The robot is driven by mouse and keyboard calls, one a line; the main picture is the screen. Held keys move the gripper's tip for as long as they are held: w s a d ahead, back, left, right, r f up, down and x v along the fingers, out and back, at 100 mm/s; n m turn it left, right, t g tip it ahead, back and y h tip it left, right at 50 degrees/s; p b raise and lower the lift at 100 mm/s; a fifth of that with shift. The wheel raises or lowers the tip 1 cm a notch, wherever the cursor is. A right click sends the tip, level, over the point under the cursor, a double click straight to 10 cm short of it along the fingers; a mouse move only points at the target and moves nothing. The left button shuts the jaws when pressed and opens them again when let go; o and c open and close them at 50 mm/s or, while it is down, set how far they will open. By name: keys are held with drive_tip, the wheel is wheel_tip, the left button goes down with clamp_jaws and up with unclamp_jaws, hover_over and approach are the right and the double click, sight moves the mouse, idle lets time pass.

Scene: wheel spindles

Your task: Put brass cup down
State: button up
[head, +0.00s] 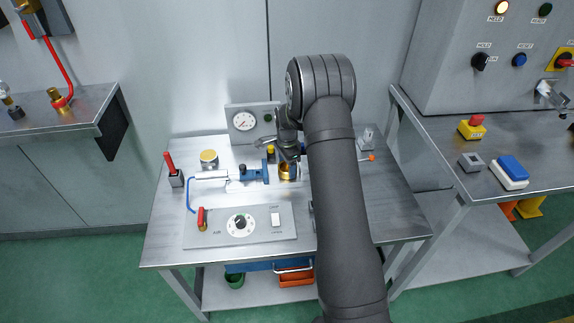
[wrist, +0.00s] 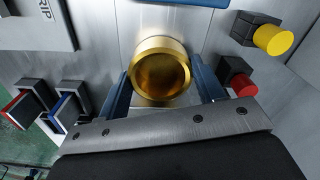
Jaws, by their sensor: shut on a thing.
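The brass cup (wrist: 160,78) is a round golden vessel, its open mouth facing the wrist camera. It sits between the two blue fingers of my gripper (wrist: 163,95), which is shut on it. In the head view the brass cup (head: 288,174) shows under my gripper (head: 288,164), over the back middle of the metal table (head: 375,205). I cannot tell whether its base touches the tabletop.
In the head view, a blue clamp-like fixture (head: 253,174) stands just left of the cup. A gauge panel (head: 243,122) stands behind, and a control plate (head: 238,226) lies in front. In the wrist view, yellow (wrist: 273,38) and red (wrist: 243,85) knobs are to the right.

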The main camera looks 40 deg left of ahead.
drive_tip(key=shift+f, duration=0.1)
drive_tip(key=o, duration=1.1)
drive_tip(key=shift+o, duration=0.2)
wheel_tip(320, 180, up, 12)
drive_tip(key=shift+f, duration=4.1)
drive_tip(key=shift+f, duration=0.1)
